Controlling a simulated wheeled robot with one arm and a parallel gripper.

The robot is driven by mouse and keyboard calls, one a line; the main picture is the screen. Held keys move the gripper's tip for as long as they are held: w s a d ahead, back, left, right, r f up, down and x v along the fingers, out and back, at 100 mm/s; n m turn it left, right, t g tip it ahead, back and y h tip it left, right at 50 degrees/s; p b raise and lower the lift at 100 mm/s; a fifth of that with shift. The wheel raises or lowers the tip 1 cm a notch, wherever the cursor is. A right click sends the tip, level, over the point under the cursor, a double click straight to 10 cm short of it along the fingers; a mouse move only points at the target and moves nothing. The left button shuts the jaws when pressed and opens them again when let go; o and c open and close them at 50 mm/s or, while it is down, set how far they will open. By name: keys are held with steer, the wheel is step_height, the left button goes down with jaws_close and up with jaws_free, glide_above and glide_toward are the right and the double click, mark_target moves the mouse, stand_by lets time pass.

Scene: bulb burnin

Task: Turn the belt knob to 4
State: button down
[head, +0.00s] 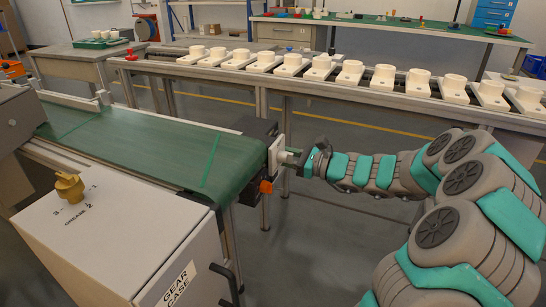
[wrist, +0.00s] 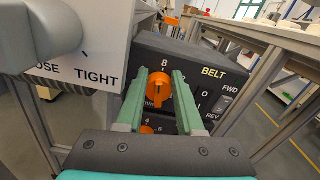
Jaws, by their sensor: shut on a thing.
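In the wrist view, an orange knob (wrist: 160,88) sits on a dark panel (wrist: 200,62) marked BELT. My gripper (wrist: 161,82) is shut on the knob, one green finger on each side. An 8 shows just above the knob. A narrow dark mark on its face runs roughly upright toward the 8; the fingers hide much of the scale. In the head view, my gripper (head: 291,158) reaches the box at the end of the green conveyor belt (head: 135,150), and the held knob is hidden.
A second orange part (wrist: 147,130) shows lower on the panel, near a 4 and a 6, mostly hidden. FWD and REV labels are at right. A light panel (wrist: 85,50) marked TIGHT stands close at left. The gear case (head: 120,240) stands before the belt.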

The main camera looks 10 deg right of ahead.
steer(key=n+b, duration=0.3)
steer(key=f+n+b, duration=0.1)
steer(key=n+b, duration=0.5)
steer(key=shift+s+a+f+n, duration=0.15)
steer(key=shift+s+a+n, duration=0.15)
steer(key=shift+s, duration=0.1)
steer(key=shift+b, duration=0.35)
steer(key=shift+d, duration=0.1)
steer(key=c, duration=0.8)
jaws_free()
steer(key=shift+c, duration=0.2)
steer(key=o, duration=0.3)
